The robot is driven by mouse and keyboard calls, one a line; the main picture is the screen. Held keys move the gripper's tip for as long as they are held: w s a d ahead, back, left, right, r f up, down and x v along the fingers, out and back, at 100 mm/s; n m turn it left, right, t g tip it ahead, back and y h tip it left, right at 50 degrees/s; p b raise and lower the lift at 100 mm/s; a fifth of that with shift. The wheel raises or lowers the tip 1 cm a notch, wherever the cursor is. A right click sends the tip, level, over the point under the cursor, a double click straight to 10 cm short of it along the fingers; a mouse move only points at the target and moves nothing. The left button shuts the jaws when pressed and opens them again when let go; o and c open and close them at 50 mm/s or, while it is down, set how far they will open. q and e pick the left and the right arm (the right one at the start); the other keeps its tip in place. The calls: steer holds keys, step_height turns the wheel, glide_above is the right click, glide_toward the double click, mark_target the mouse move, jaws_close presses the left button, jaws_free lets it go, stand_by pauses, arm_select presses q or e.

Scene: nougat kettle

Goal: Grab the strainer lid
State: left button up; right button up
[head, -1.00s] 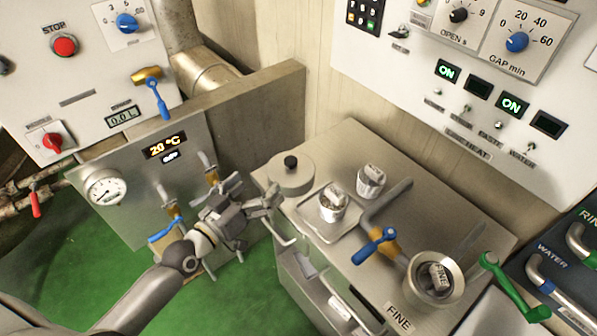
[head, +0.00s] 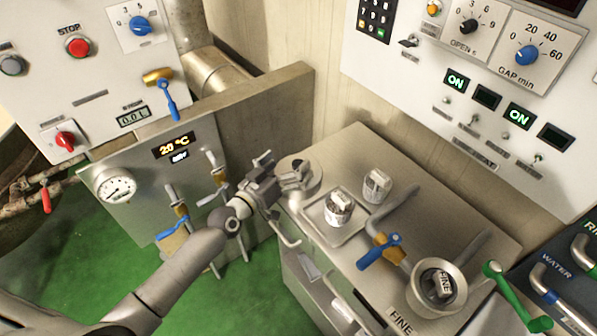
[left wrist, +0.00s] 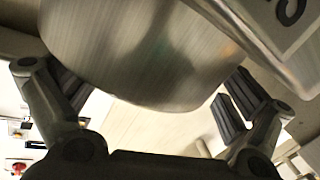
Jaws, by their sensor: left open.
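The round metal lid (head: 314,178), which I take for the strainer lid, sits at the back left corner of the steel cabinet top. My left gripper (head: 284,171) is open at its left side and covers part of it. In the left wrist view, a large curved brushed-metal body (left wrist: 150,60) fills the upper middle, between and beyond the two spread fingers (left wrist: 155,100). I cannot tell whether the fingers touch it. The lid's black knob is mostly hidden by the gripper in the head view. My right gripper is not in view.
A square tray (head: 318,228) with a labelled metal cup (head: 339,212) stands right of the lid. Another cup (head: 376,188) stands behind. A blue-handled valve (head: 378,250) and a funnel (head: 436,300) are nearer. Pipes with valves (head: 178,208) rise left of the gripper.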

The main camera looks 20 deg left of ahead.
arm_select(q)
steer(key=shift+w+d, duration=0.1)
steer(key=shift+w, duration=0.15)
steer(key=shift+s, duration=0.1)
steer(key=c, duration=1.1)
